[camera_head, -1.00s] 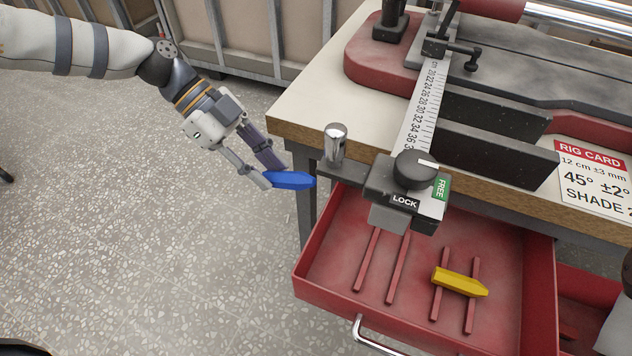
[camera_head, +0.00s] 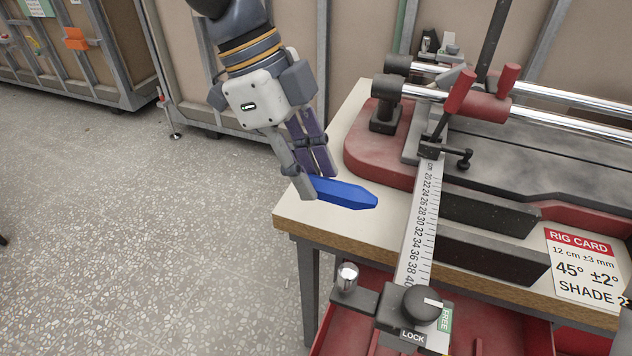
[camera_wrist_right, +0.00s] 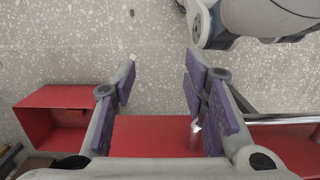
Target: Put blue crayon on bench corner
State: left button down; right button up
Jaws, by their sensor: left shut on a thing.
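The blue crayon (camera_head: 345,193) is in my left gripper (camera_head: 316,186), whose fingers are shut on its left end. The crayon's pointed end faces right. In the head view it appears over the near left corner of the bench (camera_head: 330,220); I cannot tell whether it touches the bench top or is just above it. My right gripper (camera_wrist_right: 160,95) shows only in the right wrist view. Its fingers are spread apart with nothing between them, above the floor and a red drawer.
A ruler arm (camera_head: 421,225) with a lock-knob block (camera_head: 415,315) runs along the bench right of the crayon. A red-based cutting machine (camera_head: 375,160) stands behind. A rig card (camera_head: 583,265) lies at the right. The red drawer (camera_head: 330,335) is open below.

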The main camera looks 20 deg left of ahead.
pick_arm(q)
jog(key=w+a+f+b, duration=0.1)
jog(key=w+f, duration=0.2)
jog(key=w+a+f+b, duration=0.1)
jog(key=w+f, duration=0.2)
jog(key=w, duration=0.1)
jog(key=w+a+f, duration=0.2)
jog(key=w+f, duration=0.1)
jog(key=shift+w+f+b, duration=0.35)
jog(key=shift+w+b, duration=0.05)
jog(key=shift+w+a+f, duration=0.1)
jog(key=shift+w+f, duration=0.1)
jog(key=shift+f, duration=1.35)
pick_arm(e)
jog(key=s+f+g, duration=0.1)
jog(key=s+f, duration=0.3)
jog(key=shift+s+g, duration=0.4)
pick_arm(q)
jog(key=shift+f, duration=0.1)
pick_arm(e)
jog(key=shift+d, duration=0.1)
pick_arm(q)
jog(key=shift+f, duration=0.15)
jog(key=c, duration=1.3)
grip_release()
jog(key=v, duration=1.2)
jog(key=shift+r, duration=0.3)
pick_arm(e)
jog(key=shift+w+r, duration=0.3)
